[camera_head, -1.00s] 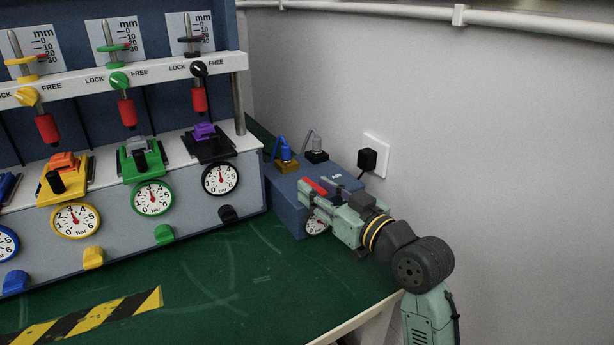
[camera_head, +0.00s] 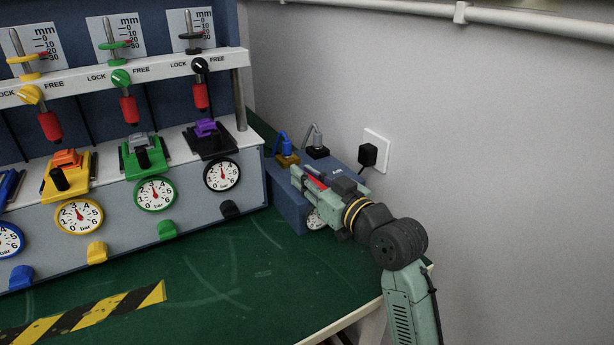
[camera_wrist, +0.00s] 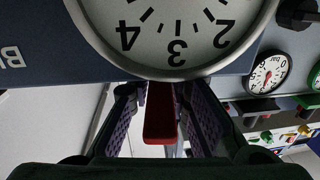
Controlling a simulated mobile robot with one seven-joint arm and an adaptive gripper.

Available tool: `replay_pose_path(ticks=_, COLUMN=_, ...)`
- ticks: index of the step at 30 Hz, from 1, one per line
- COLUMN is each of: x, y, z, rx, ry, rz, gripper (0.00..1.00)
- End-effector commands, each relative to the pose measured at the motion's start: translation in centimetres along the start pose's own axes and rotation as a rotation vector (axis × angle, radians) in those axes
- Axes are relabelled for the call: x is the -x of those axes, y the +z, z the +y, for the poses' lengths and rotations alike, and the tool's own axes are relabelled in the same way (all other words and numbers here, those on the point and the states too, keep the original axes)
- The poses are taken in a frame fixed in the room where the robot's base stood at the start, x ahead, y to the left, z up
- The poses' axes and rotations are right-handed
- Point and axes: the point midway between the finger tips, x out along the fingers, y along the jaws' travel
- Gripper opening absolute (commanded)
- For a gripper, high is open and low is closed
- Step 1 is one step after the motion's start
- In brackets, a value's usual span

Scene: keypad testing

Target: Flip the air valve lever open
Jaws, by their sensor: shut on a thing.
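The air valve lever (camera_head: 315,183) is red and sits on the blue-grey air box (camera_head: 290,207) in the right corner of the green table. In the wrist view the red lever (camera_wrist: 160,118) lies between my two finger pads, below a large white gauge. My gripper (camera_head: 307,182) is at the box and is shut on the lever; its fingers (camera_wrist: 160,110) also show in the wrist view. The box's gauge (camera_head: 314,219) is partly hidden behind my gripper. The lever's base is hidden.
A wall socket (camera_head: 376,149) is close behind. The test panel (camera_head: 250,180) with gauges and coloured keys is to the left. The front table area is clear.

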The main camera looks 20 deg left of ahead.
Motion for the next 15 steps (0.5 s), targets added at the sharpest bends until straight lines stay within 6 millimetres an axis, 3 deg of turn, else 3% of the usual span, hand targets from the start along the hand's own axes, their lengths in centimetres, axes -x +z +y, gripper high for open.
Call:
replay_pose_path(ticks=5, x=0.01, y=0.0, z=0.01, rx=0.0, ry=0.0, rz=0.0, gripper=0.0)
replay_pose_path(ticks=15, x=-0.09, y=-0.03, z=-0.13, rx=0.002, ry=0.026, rz=-0.001, gripper=0.0)
